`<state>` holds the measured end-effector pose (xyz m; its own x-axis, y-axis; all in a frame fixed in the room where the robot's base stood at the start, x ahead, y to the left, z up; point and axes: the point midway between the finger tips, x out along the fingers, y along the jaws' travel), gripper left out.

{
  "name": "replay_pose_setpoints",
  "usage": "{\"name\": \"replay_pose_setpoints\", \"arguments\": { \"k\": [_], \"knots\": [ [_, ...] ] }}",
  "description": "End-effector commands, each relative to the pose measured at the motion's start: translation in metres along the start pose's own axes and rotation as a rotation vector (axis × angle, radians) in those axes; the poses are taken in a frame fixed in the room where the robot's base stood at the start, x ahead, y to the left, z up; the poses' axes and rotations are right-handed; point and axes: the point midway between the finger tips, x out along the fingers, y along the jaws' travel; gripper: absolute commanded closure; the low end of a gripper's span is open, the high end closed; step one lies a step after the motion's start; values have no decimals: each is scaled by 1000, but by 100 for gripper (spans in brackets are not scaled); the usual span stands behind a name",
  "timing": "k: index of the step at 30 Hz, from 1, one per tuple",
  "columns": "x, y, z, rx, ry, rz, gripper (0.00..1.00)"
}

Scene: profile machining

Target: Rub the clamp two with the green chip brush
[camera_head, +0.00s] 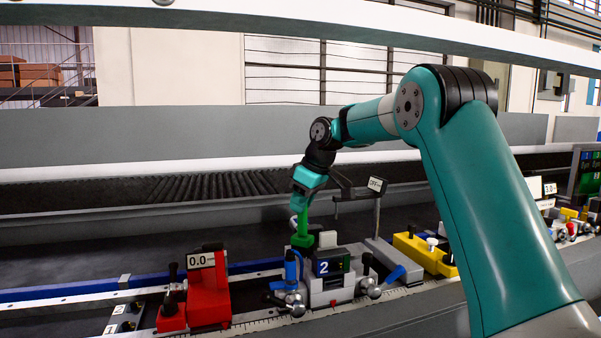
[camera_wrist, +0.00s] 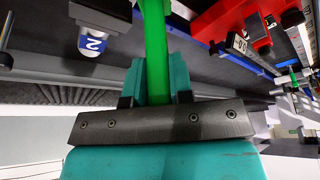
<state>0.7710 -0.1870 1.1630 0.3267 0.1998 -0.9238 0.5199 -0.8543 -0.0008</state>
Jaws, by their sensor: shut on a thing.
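My gripper (camera_head: 301,204) is shut on the green chip brush (camera_head: 302,232), which hangs down from the jaws. The brush also shows in the wrist view (camera_wrist: 156,45), running up between the teal fingers and out of the top of the picture. Clamp two (camera_head: 328,268) is a grey block with a dark panel marked 2, a blue lever at its left and silver knobs. The brush's lower end is at the clamp's upper left; I cannot tell whether they touch. A part with a blue 2 label (camera_wrist: 95,42) shows at the upper left of the wrist view.
A red clamp (camera_head: 208,292) with a 0.0 sign (camera_head: 201,261) stands left of clamp two on the rail. A grey unit with a blue lever (camera_head: 396,261) and a yellow clamp (camera_head: 425,252) stand to the right. A thin post with an OFF sign (camera_head: 377,184) rises close behind.

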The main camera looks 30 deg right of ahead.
Motion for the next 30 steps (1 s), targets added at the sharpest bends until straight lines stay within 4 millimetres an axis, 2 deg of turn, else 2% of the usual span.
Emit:
{"name": "replay_pose_setpoints", "arguments": {
  "k": [2, 4, 21, 30],
  "knots": [
    [-8, 0, -4, 1, -1, -2, 100],
    [-25, 0, -11, -1, 1, 3, 100],
    [-68, -7, -35, -11, 0, -3, 100],
    [-71, -8, -37, -13, 0, -4, 100]
  ]
}}
